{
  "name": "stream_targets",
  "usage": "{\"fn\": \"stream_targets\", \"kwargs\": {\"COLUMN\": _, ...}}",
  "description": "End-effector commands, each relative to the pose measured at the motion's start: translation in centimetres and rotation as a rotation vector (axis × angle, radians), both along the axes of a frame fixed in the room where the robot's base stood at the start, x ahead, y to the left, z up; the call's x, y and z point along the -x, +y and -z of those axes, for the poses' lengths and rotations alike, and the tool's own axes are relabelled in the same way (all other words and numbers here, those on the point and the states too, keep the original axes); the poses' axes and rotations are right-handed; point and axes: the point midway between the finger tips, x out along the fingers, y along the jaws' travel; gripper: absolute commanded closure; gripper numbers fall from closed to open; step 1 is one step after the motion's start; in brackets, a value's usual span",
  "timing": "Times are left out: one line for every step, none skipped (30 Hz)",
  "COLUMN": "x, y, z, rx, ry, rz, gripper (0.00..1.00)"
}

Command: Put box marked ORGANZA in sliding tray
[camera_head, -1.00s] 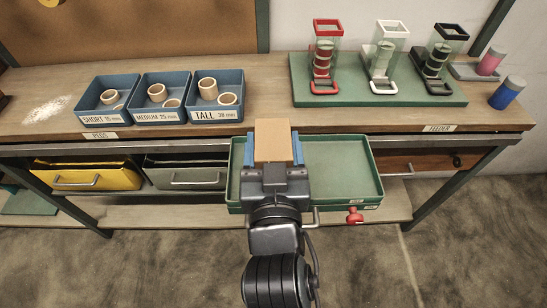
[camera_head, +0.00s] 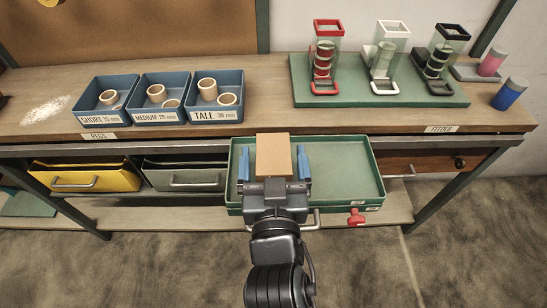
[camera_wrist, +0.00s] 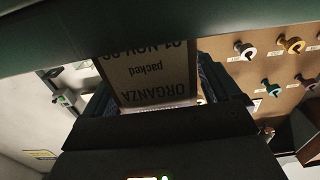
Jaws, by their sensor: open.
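The cardboard box marked ORGANZA (camera_head: 273,155) is in the left part of the green sliding tray (camera_head: 345,165), which is pulled out from under the bench. In the wrist view the box (camera_wrist: 155,72) shows its label upside down, reading "ORGANZA packed". My gripper (camera_head: 274,168) is open, with one blue finger on each side of the box and small gaps visible beside it. The underside of the box is hidden, so its contact with the tray floor cannot be seen directly.
Blue peg bins (camera_head: 160,97) and a green feeder board (camera_head: 375,92) with three tube holders stand on the bench. A yellow drawer (camera_head: 85,177) and a grey drawer (camera_head: 183,175) are left of the tray. The tray's right part is empty.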

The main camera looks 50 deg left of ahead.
Motion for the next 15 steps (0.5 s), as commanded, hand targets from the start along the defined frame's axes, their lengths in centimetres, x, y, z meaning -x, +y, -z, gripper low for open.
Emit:
{"fn": "stream_targets", "kwargs": {"x": 0.0, "y": 0.0, "z": 0.0, "rx": 0.000, "ry": 0.000, "rz": 0.000, "gripper": 0.10}}
{"fn": "stream_targets", "kwargs": {"x": 0.0, "y": 0.0, "z": 0.0, "rx": 0.000, "ry": 0.000, "rz": 0.000, "gripper": 0.10}}
{"fn": "stream_targets", "kwargs": {"x": 0.0, "y": 0.0, "z": -0.1, "rx": 0.000, "ry": 0.000, "rz": 0.000, "gripper": 0.10}}
{"fn": "stream_targets", "kwargs": {"x": 0.0, "y": 0.0, "z": -0.2, "rx": 0.000, "ry": 0.000, "rz": 0.000, "gripper": 0.10}}
{"fn": "stream_targets", "kwargs": {"x": 0.0, "y": 0.0, "z": -0.3, "rx": 0.000, "ry": 0.000, "rz": 0.000, "gripper": 0.10}}
{"fn": "stream_targets", "kwargs": {"x": 0.1, "y": -0.1, "z": -0.3, "rx": 0.001, "ry": 0.001, "rz": 0.000, "gripper": 0.10}}
{"fn": "stream_targets", "kwargs": {"x": 0.3, "y": -0.4, "z": -0.2, "rx": 0.001, "ry": 0.001, "rz": 0.000, "gripper": 0.10}}
{"fn": "stream_targets", "kwargs": {"x": 0.5, "y": -0.6, "z": -0.2, "rx": 0.000, "ry": 0.000, "rz": 0.000, "gripper": 0.10}}
{"fn": "stream_targets", "kwargs": {"x": 0.9, "y": -1.0, "z": -0.1, "rx": 0.001, "ry": 0.002, "rz": 0.000, "gripper": 0.10}}
{"fn": "stream_targets", "kwargs": {"x": 1.2, "y": -1.4, "z": -0.1, "rx": 0.001, "ry": 0.002, "rz": 0.000, "gripper": 0.10}}
{"fn": "stream_targets", "kwargs": {"x": 1.5, "y": -1.8, "z": -0.1, "rx": -0.001, "ry": 0.002, "rz": 0.000, "gripper": 0.10}}
{"fn": "stream_targets", "kwargs": {"x": 2.0, "y": -2.4, "z": -0.1, "rx": 0.001, "ry": 0.003, "rz": 0.001, "gripper": 0.10}}
{"fn": "stream_targets", "kwargs": {"x": 2.4, "y": -2.9, "z": -0.1, "rx": 0.001, "ry": 0.002, "rz": 0.001, "gripper": 0.10}}
{"fn": "stream_targets", "kwargs": {"x": 2.8, "y": -3.3, "z": 0.0, "rx": 0.002, "ry": 0.003, "rz": 0.001, "gripper": 0.10}}
{"fn": "stream_targets", "kwargs": {"x": 3.3, "y": -4.0, "z": -0.1, "rx": 0.001, "ry": 0.002, "rz": 0.001, "gripper": 0.10}}
